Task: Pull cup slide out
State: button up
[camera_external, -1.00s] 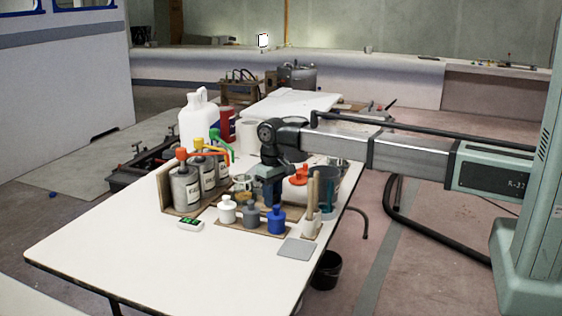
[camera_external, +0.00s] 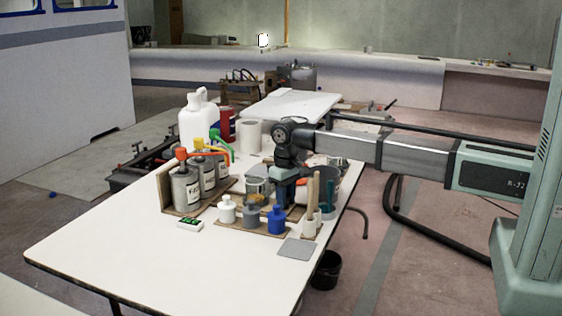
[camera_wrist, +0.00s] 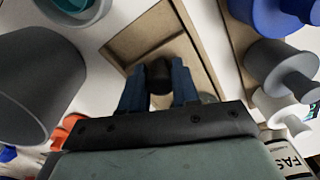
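In the wrist view a shallow wooden tray with raised edges (camera_wrist: 127,44), perhaps the cup slide, lies below my gripper. A dark round knob-like piece (camera_wrist: 158,76) shows between the fingertips. In the external view my gripper (camera_external: 286,200) points down, low over the table, behind the blue bottle (camera_external: 276,220). The tray is mostly hidden there by the bottles and my gripper.
White and grey bottles (camera_external: 250,215) stand beside the blue one on a wooden strip. Pump bottles (camera_external: 186,190) stand left. The table's front left (camera_external: 120,250) is clear.

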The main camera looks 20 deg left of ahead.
jog(key=o, duration=0.4)
jog(key=shift+r, duration=0.1)
notch_tip(320, 180, up, 14)
dwell(0.6)
